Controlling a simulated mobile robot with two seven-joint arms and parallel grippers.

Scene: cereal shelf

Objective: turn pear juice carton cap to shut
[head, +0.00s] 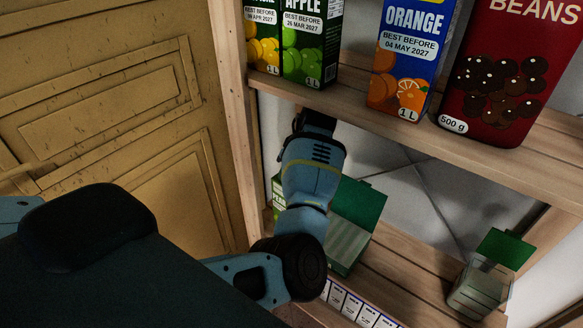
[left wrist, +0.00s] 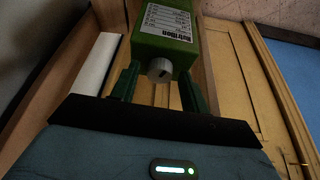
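In the left wrist view a green carton (left wrist: 165,35) with a white "Nutrition" label stands in front of my left gripper (left wrist: 160,74). Its round grey cap (left wrist: 160,70) faces the camera. The two green fingers are apart, one on each side of the cap, with visible gaps. In the head view my left gripper (head: 314,122) reaches beneath the upper shelf board, and its fingertips are hidden. A green carton (head: 278,196) partly shows behind my arm on the lower shelf. Which fruit the carton at the gripper bears cannot be read. My right gripper is not in view.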

